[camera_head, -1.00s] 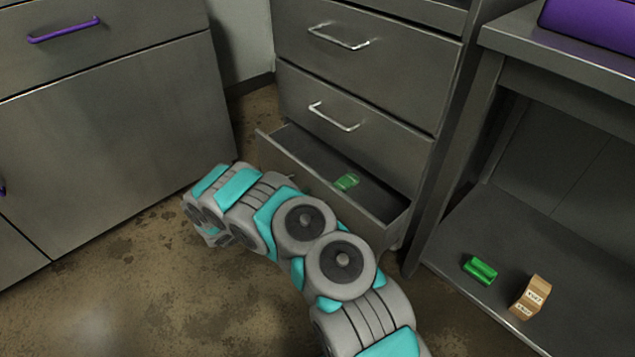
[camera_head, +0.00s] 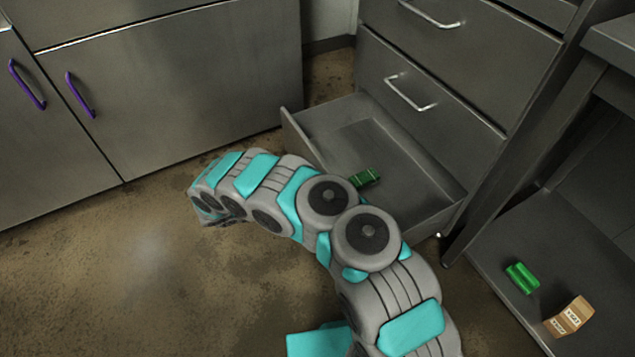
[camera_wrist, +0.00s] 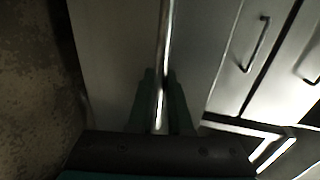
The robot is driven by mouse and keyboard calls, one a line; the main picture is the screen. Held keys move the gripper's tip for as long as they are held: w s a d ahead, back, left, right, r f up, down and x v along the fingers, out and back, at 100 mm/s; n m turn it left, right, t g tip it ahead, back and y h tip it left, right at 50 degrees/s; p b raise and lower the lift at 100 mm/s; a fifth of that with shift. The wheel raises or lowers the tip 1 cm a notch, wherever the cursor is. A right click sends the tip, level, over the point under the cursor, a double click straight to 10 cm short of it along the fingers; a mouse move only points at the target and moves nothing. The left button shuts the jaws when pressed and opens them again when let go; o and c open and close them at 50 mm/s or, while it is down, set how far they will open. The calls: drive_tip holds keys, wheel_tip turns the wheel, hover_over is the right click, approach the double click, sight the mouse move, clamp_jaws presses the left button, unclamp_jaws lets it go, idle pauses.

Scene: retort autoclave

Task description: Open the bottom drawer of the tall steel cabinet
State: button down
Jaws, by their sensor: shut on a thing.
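The tall steel cabinet (camera_head: 470,75) stands at the back right in the head view. Its bottom drawer (camera_head: 345,120) is pulled well out, its interior showing, with a small green object (camera_head: 366,178) inside. My arm covers much of the drawer front. In the wrist view my gripper (camera_wrist: 160,100) is shut on the drawer's bar handle (camera_wrist: 165,35), which runs between the two dark fingers against the grey drawer front (camera_wrist: 105,50). In the head view the gripper itself and this handle are hidden by my arm.
A steel cabinet with purple handles (camera_head: 80,95) stands at the left. A shelf unit (camera_head: 490,255) at the right holds a green object (camera_head: 521,278) and a tan labelled box (camera_head: 570,318). The stained floor (camera_head: 130,270) at the left front is clear.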

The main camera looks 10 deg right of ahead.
drive_tip(key=shift+f, duration=0.1)
drive_tip(key=c, duration=0.9)
unclamp_jaws()
drive_tip(key=shift+o, duration=0.2)
drive_tip(key=shift+a, duration=0.15)
drive_tip(key=v, duration=0.7)
drive_tip(key=shift+a, duration=0.3)
drive_tip(key=shift+s, duration=0.1)
